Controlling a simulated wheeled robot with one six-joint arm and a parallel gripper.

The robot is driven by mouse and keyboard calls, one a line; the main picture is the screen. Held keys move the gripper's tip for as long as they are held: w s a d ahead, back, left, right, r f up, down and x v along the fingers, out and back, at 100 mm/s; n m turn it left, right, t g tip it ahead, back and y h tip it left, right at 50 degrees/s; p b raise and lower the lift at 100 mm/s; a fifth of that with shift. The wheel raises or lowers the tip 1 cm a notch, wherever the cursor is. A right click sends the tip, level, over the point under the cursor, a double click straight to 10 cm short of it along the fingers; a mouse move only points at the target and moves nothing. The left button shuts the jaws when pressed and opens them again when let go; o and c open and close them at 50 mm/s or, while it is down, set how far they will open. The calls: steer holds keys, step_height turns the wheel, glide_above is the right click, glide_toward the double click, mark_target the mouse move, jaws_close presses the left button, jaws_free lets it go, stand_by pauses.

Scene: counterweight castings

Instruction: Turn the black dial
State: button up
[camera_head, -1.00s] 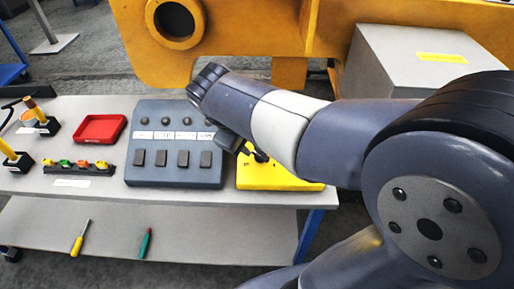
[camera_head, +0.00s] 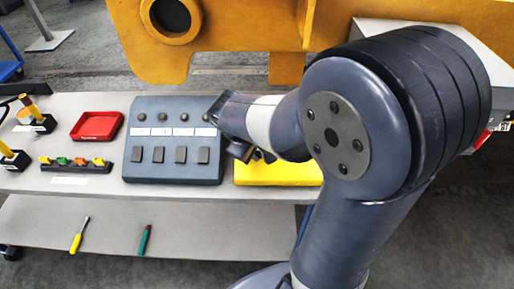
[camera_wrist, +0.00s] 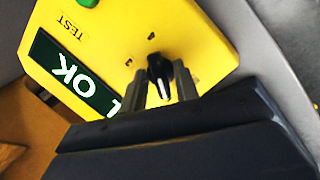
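The black dial (camera_wrist: 160,68) sits on the yellow box (camera_wrist: 195,45) in the wrist view, with a white pointer mark facing the gripper. In the head view the yellow box (camera_head: 290,174) lies at the table's right end, and my arm hides the dial. My gripper (camera_wrist: 161,82) is at the dial, one finger on each side of it. The fingers look open, with narrow gaps at most; contact is unclear. A green display (camera_wrist: 70,75) on the box shows white "OK" lettering, partly hidden by the gripper. A green button (camera_wrist: 88,2) is near the "TEST" label.
A grey panel (camera_head: 130,168) with switches and knobs stands left of the yellow box. A red tray (camera_head: 97,126) and a rack of coloured pieces (camera_head: 75,164) lie farther left. A big yellow casting (camera_head: 240,40) stands behind the table.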

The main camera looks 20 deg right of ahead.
steer(key=c, duration=0.4)
steer(key=shift+m, duration=0.4)
steer(key=m+b, duration=0.1)
steer(key=m, duration=0.1)
steer(key=m+y, duration=0.1)
steer(key=m, duration=0.2)
steer(key=shift+d+g+y+b, duration=0.1)
steer(key=shift+g+y+b, duration=0.2)
steer(key=shift+b, duration=0.1)
steer(key=m+y+b, duration=0.1)
steer(key=m, duration=0.4)
steer(key=shift+d, duration=0.1)
steer(key=shift+m+y, duration=0.3)
steer(key=o, duration=0.6)
